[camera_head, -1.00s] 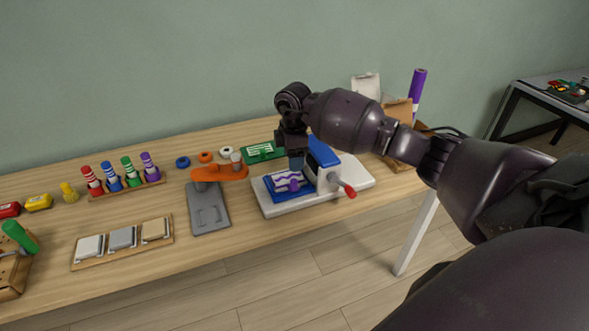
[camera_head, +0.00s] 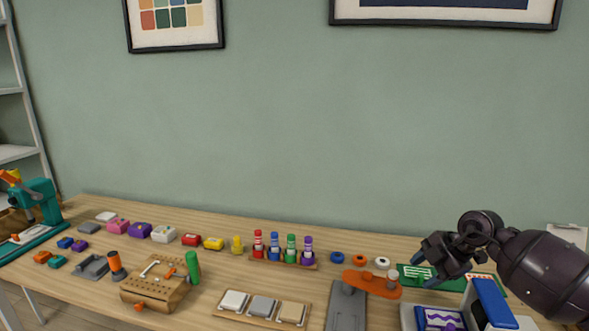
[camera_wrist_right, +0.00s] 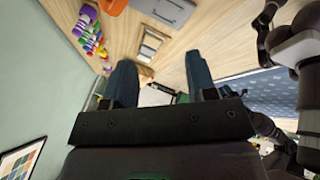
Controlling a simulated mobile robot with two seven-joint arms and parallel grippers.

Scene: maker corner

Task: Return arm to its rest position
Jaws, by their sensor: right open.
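My right gripper (camera_head: 425,271) is at the right of the head view, at the end of my dark arm. It is above the bench (camera_head: 90,213), in front of the green board and near the blue and white press. In the right wrist view my right gripper (camera_wrist_right: 160,76) has its two dark fingers wide apart with nothing held between them. Dark and pale arm parts show at the right of that view; I cannot make out my left gripper there. It does not show in the head view.
The blue-and-white press (camera_head: 490,303) stands below my right arm. Nearby are an orange-armed grey stand (camera_head: 347,308), a green board (camera_head: 482,282) and a rack of coloured markers (camera_head: 284,261). A wooden block with tools (camera_head: 150,292) is farther left.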

